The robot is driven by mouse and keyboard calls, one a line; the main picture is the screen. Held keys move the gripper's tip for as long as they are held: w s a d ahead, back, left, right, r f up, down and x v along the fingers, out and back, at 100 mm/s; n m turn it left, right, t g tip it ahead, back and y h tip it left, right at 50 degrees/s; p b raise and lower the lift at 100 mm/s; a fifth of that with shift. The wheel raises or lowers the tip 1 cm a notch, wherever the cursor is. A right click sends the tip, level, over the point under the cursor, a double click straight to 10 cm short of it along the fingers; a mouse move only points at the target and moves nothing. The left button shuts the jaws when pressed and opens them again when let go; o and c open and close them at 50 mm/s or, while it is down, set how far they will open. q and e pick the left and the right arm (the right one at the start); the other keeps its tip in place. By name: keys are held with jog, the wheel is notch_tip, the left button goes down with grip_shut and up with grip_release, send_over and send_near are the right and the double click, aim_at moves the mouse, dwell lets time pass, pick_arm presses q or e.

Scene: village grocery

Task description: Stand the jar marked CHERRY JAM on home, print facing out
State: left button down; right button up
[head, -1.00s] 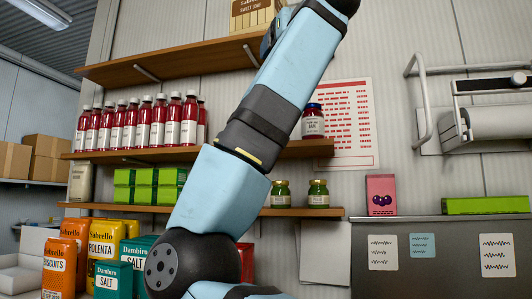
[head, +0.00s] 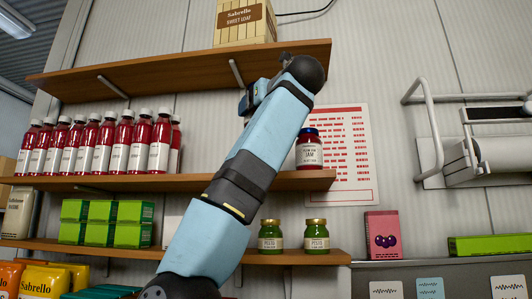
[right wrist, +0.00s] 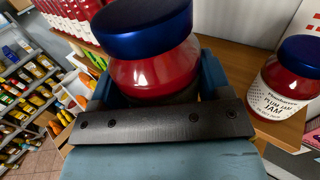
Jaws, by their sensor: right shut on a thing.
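A jar with a blue lid and red contents (right wrist: 155,72) is held upright in my right gripper (right wrist: 155,88), which is shut on it. Its print does not show in the right wrist view. In the head view my forearm hides the held jar and the gripper. A similar jar marked PLUM JAM (head: 309,150) stands at the right end of the middle shelf (head: 270,182); it also shows at the right of the right wrist view (right wrist: 285,85). I cannot tell whether the held jar touches the shelf. My left gripper is out of view.
A row of red bottles (head: 105,145) stands on the middle shelf, left of my arm. Two green jars (head: 271,236) and green boxes (head: 103,222) are on the lower shelf. The top shelf (head: 180,68) overhangs. A pink carton (head: 382,235) stands at the right.

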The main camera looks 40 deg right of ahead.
jog(key=w+d+p, duration=0.3)
jog(key=w+d, duration=0.4)
jog(key=d, duration=0.2)
jog(key=f, duration=0.2)
jog(key=f+p, duration=0.1)
jog(key=f, duration=0.1)
jog(key=shift+w+a, duration=0.15)
jog(key=shift+a, duration=0.05)
notch_tip(320, 180, down, 2)
jog(key=shift+d+f+p, duration=0.1)
jog(key=shift+p, duration=0.35)
jog(key=shift+w+d+f, duration=0.15)
jog(key=shift+d+f, duration=0.1)
jog(key=shift+f, duration=0.15)
jog(key=shift+a, duration=0.15)
jog(key=shift+f, duration=0.15)
jog(key=o, duration=1.1)
